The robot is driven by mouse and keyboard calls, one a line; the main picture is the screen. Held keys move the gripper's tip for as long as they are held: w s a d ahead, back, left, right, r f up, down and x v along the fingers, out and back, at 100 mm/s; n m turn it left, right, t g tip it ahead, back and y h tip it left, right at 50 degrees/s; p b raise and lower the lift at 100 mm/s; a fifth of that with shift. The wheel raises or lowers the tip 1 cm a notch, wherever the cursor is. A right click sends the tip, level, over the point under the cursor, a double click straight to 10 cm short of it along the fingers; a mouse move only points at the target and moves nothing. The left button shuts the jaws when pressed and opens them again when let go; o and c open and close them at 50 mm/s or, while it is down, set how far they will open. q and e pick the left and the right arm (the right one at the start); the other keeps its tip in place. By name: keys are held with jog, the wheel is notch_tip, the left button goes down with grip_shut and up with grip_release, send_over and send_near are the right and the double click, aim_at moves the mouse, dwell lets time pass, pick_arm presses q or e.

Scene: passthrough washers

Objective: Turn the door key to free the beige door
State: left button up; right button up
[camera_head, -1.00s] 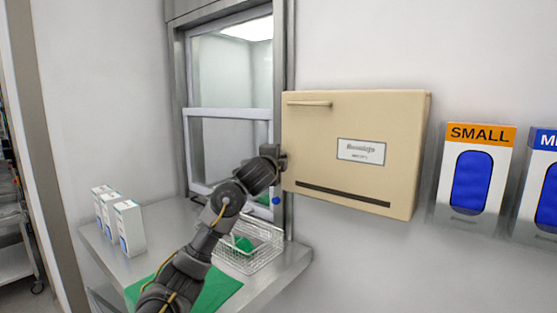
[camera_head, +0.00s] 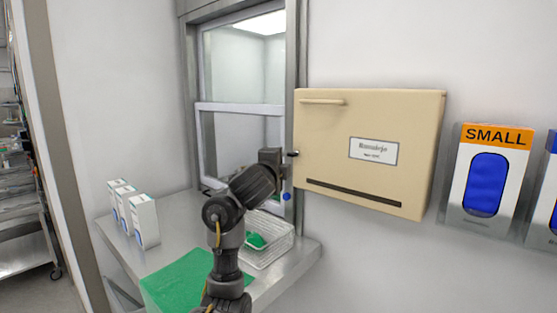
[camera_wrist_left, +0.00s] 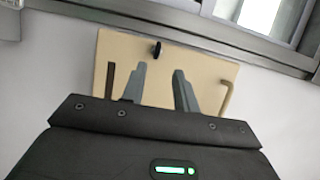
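The beige door (camera_head: 370,130) is the front of a wall box, with a bar handle, a label and a dark slot. It looks shut. A small dark key (camera_head: 294,153) sticks out near its left edge. It also shows in the left wrist view as a black knob (camera_wrist_left: 156,49) near the panel's upper edge. My left gripper (camera_head: 284,166) is beside the door's left edge. In the left wrist view its two fingers (camera_wrist_left: 159,70) are apart and empty, with the key just beyond their tips. My right gripper is out of view.
A metal-framed hatch window (camera_head: 240,105) is left of the box. Below it, a steel shelf (camera_head: 185,213) holds white cartons (camera_head: 145,220), a green mat (camera_head: 185,280) and a wire basket (camera_head: 268,250) with a green item. Glove dispensers (camera_head: 487,180) hang at right.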

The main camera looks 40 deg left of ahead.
pick_arm(q)
jog(key=shift+f+p+v, duration=0.2)
jog(key=shift+p+v, duration=0.2)
jog(key=shift+v, duration=0.45)
jog(key=shift+s, duration=0.1)
